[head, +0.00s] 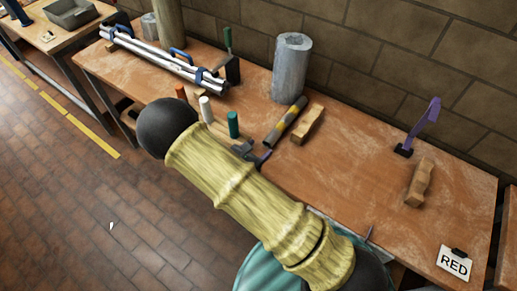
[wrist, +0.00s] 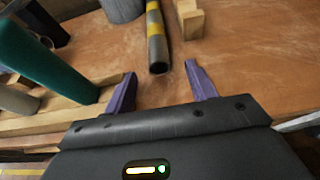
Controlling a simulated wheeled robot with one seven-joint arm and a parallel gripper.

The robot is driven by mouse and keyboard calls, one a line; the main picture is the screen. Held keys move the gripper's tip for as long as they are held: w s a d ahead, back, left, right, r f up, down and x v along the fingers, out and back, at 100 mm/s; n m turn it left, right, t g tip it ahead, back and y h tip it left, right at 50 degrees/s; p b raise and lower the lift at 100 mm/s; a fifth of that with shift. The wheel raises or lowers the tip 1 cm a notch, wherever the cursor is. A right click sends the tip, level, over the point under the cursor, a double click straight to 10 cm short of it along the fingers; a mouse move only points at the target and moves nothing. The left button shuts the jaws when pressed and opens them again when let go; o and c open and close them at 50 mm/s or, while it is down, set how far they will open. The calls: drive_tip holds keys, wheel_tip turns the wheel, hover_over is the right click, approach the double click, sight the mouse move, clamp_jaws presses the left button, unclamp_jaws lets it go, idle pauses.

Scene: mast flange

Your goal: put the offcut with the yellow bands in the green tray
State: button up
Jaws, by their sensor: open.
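The offcut with the yellow bands (head: 286,122) is a grey tube lying on the brown workbench, left of a wooden block. In the wrist view the offcut (wrist: 156,40) lies ahead of my fingers with its near open end facing me. My gripper (wrist: 160,88) is open and empty, its purple fingers apart, the tube's end just beyond the gap between them. In the head view my gripper (head: 252,153) is at the bench's front edge, partly hidden by my sleeved arm. I cannot identify the green tray; a teal ribbed surface shows low behind my arm.
A wooden block (head: 308,124) lies close right of the offcut. A green cylinder (head: 233,124) stands left, also near in the wrist view (wrist: 45,60). A grey cylinder (head: 291,67) stands behind. A purple-armed stand (head: 425,122) and RED card (head: 454,263) are right.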

drive_tip(key=s+d+r+m+g+h, duration=0.1)
drive_tip(key=s+d+r+m+g, duration=0.35)
drive_tip(key=d+m, duration=0.25)
drive_tip(key=s+d+r+m+g, duration=0.3)
drive_tip(key=d+m+g, duration=0.2)
drive_tip(key=d+m, duration=0.1)
drive_tip(key=s+d+r+m+y, duration=0.2)
drive_tip(key=s+r+m+y, duration=0.1)
drive_tip(key=m, duration=0.5)
drive_tip(key=s+d+r+m+y, duration=0.1)
drive_tip(key=s+r+m+y, duration=0.2)
drive_tip(key=r+m+y, duration=0.2)
wheel_tip(320, 180, up, 3)
drive_tip(key=m+t, duration=0.1)
drive_tip(key=m, duration=0.2)
drive_tip(key=shift+d, duration=0.35)
drive_tip(key=shift+w, duration=0.1)
drive_tip(key=c, duration=0.4)
drive_tip(key=shift+c, duration=0.2)
